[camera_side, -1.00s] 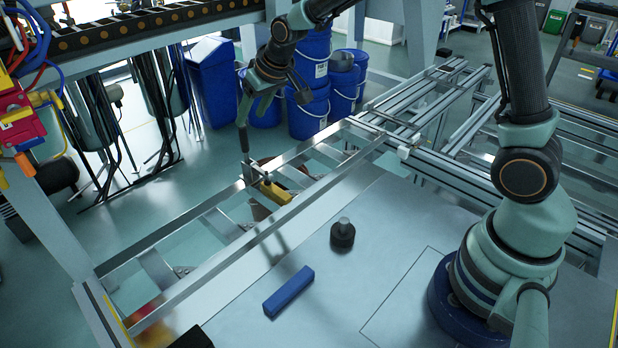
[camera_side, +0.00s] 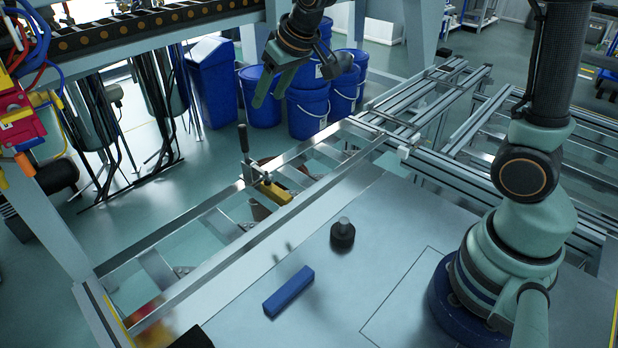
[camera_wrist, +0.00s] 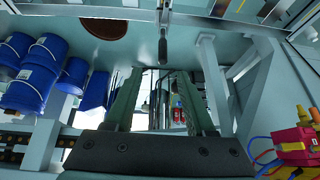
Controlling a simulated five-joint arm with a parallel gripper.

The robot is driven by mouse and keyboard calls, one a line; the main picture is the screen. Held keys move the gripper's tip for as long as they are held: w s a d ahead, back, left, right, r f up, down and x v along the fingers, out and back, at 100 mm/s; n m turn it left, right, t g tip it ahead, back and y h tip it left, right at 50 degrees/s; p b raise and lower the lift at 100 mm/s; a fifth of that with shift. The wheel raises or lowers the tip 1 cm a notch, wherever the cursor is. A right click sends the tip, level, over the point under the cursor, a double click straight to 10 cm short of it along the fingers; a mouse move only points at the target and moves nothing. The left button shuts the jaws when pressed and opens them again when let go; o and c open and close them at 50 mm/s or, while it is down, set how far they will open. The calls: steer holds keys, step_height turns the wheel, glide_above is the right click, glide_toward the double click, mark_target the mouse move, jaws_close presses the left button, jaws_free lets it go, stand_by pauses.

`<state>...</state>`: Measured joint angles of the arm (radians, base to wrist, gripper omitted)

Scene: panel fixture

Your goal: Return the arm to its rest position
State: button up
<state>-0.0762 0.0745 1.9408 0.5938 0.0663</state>
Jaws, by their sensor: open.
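My gripper (camera_side: 268,92) hangs in the air above the far side of the panel frame, in front of the blue buckets as the side view sees it. In the wrist view its two green fingers (camera_wrist: 158,78) are spread apart with nothing between them. A clamp lever with a black handle (camera_side: 243,138) stands upright on the frame's far rail, below and apart from my gripper. A dark handle also shows beyond the fingertips in the wrist view (camera_wrist: 163,48). A yellow block (camera_side: 272,191) sits at the clamp's foot.
The metal frame (camera_side: 225,245) runs diagonally across the table. A blue bar (camera_side: 289,291) and a dark round knob-like part (camera_side: 342,234) lie on the table. Blue buckets (camera_side: 308,112) stand on the floor behind. A gantry beam (camera_side: 150,30) crosses above at the left.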

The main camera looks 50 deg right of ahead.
steer(key=s+d+r, duration=0.1)
steer(key=s, duration=0.8)
steer(key=s+d+r, duration=0.1)
steer(key=s+d, duration=0.1)
steer(key=s, duration=0.8)
steer(key=shift+d+r, duration=0.15)
steer(key=shift+d, duration=0.15)
